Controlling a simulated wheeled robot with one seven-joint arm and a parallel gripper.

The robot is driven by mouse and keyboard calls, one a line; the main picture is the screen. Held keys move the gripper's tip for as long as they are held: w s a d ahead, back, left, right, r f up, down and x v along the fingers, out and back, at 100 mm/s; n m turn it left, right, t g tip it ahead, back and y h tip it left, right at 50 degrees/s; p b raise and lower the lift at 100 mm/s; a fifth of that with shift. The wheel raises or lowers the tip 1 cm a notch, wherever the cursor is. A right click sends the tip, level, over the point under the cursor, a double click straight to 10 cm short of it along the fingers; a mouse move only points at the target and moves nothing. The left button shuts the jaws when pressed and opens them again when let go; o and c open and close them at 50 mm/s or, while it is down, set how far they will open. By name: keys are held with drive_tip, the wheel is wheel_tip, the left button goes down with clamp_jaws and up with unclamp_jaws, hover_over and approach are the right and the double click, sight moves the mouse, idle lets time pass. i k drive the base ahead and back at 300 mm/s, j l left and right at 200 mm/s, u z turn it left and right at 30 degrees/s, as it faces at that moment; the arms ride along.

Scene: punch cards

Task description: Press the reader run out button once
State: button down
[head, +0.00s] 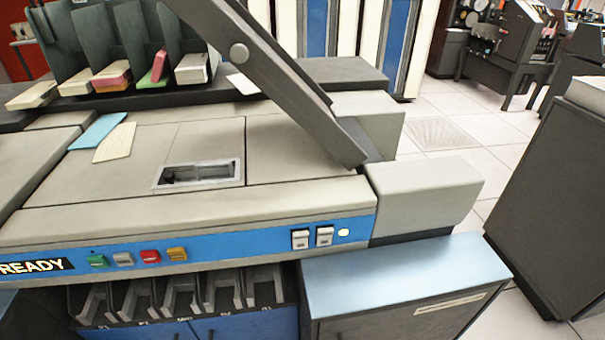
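A blue control strip (225,243) runs along the front of the grey card machine (130,215). At its left are a green button (97,261), a grey button (123,259), a red button (150,256) and an orange button (177,254). At its right are two white switches (300,239) (324,236) and a small pale round lamp or button (344,232). No label that reads reader run out is legible, so I cannot tell which one it is. My gripper is not in view.
A dark slanted bar (270,75) rises over the machine's right side. Loose blue (97,131) and cream cards (115,142) lie on top; card stacks (110,76) sit in slots behind. A blue-topped cabinet (395,275) juts out below right. Tiled floor (480,130) is open beyond.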

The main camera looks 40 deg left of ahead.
sight(176, 255)
drive_tip(key=u, duration=1.8)
